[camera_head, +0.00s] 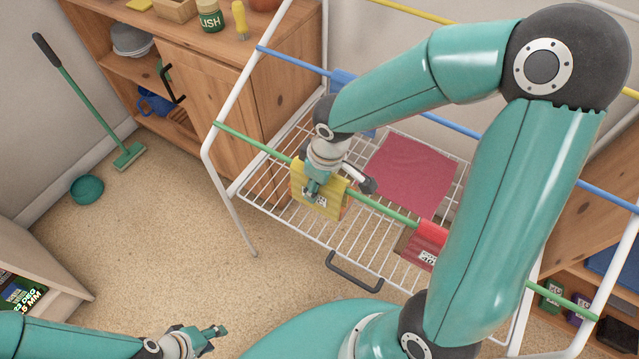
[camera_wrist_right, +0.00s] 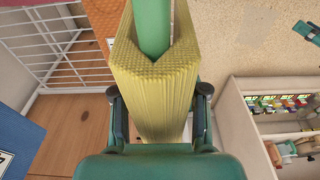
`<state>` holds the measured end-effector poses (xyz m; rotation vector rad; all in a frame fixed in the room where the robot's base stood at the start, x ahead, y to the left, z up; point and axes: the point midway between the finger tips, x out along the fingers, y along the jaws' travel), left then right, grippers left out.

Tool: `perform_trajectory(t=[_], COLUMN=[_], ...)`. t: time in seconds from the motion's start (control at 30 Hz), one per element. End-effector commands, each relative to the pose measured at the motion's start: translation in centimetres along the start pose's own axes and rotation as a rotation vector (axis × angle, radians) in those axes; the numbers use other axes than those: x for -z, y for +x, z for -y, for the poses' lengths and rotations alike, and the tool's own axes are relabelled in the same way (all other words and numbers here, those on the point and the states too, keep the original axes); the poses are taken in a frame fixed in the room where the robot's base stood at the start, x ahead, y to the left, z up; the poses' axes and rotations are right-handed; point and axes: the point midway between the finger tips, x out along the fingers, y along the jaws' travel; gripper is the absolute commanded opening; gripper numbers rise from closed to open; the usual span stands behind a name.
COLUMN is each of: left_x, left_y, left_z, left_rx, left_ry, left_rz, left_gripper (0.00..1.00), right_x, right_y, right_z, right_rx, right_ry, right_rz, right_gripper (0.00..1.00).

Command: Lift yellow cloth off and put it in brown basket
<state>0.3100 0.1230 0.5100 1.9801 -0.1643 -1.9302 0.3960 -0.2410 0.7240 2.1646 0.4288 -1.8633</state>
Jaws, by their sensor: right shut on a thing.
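The yellow cloth (camera_head: 331,202) hangs folded over the green rail (camera_head: 382,208) of the white drying rack. I cannot make out a brown basket for certain in either view.
A dark red cloth (camera_head: 410,173) lies on the rack's wire shelf (camera_head: 300,218). A red cloth (camera_head: 432,234) hangs farther right on the green rail. A wooden dresser (camera_head: 215,85) stands behind, with a wooden box (camera_head: 176,9) on top. The floor (camera_head: 150,235) at left is mostly clear.

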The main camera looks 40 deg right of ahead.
Motion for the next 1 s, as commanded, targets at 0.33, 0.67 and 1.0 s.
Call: perform_trajectory(t=[0.33,0.67,1.0], left_x=[0.0,0.0,0.0], left_y=[-0.1,-1.1,-2.6], left_z=[-0.1,-0.4,-0.9], left_rx=[0.000,0.000,0.000], left_ry=[0.000,0.000,0.000], left_rz=[0.000,0.000,0.000], left_gripper=[0.40,0.40,0.40], right_x=[0.1,0.7,1.8], right_y=[-0.4,-4.0,-11.1], right_z=[0.0,0.0,0.0], right_rx=[-0.001,-0.002,-0.002], right_ry=[0.000,0.000,-0.002], right_rz=[-0.002,-0.004,-0.006], right_gripper=[0.09,0.09,0.09])
